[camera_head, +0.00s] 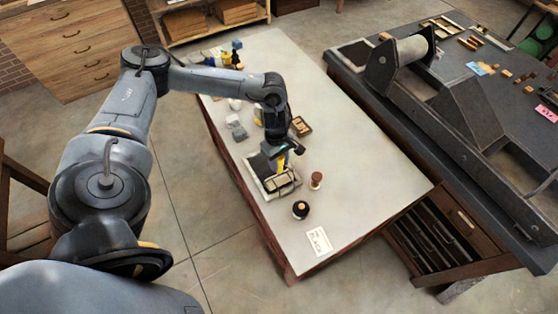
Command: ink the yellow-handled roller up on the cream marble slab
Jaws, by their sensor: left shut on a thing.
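My left gripper (278,150) is shut on the yellow handle of the roller (281,163) and points down over the table. The roller hangs over the cream slab (252,176), at its right front part. A dark patch (258,163) covers the slab's back left part. The roller's drum is small and partly hidden by its frame, so I cannot tell whether it touches the slab. My right gripper is not in view.
A dark round pot (300,209) and a brown-topped stamp-like piece (316,181) stand right of the slab. A card (319,241) lies at the front. A small wooden box (301,126) sits behind. The table's right side is clear. A large press (455,110) stands right.

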